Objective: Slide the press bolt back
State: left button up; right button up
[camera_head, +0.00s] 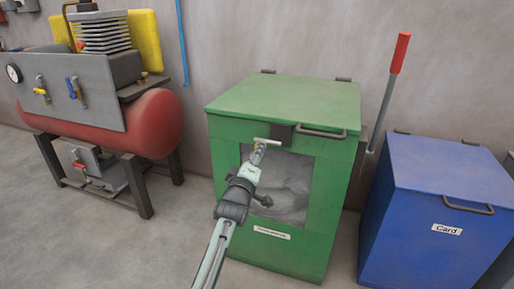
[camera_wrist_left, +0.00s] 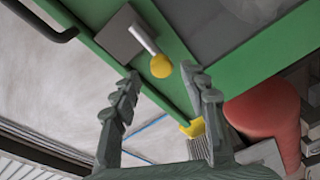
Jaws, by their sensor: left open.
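The green press box (camera_head: 285,100) stands in the middle of the head view, with a dark grey plate (camera_head: 281,133) below its lid edge. The pale bolt rod (camera_head: 268,141) shows beside this plate. In the left wrist view the rod (camera_wrist_left: 145,38) runs from the grey plate (camera_wrist_left: 119,34) and ends in a round yellow knob (camera_wrist_left: 161,66). My left gripper (camera_wrist_left: 160,76) is open, its two fingers pointing at the knob with a gap between them. It looks close to the knob, but I see no grip on it. In the head view my arm hides part of the front. My right gripper is not in view.
A lid handle (camera_head: 321,132) sits right of the plate. A lever with a red grip (camera_head: 400,52) rises at the box's right. A blue bin (camera_head: 440,205) labelled Card stands farther right. A red compressor tank (camera_head: 155,122) stands at the left, with free floor between.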

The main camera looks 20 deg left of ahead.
pick_arm(q)
jog(key=shift+w+a, duration=0.15)
jog(key=shift+w, duration=0.95)
jog(key=shift+w+a, duration=0.1)
jog(key=shift+w, duration=1)
jog(key=shift+c, duration=0.6)
grip_shut()
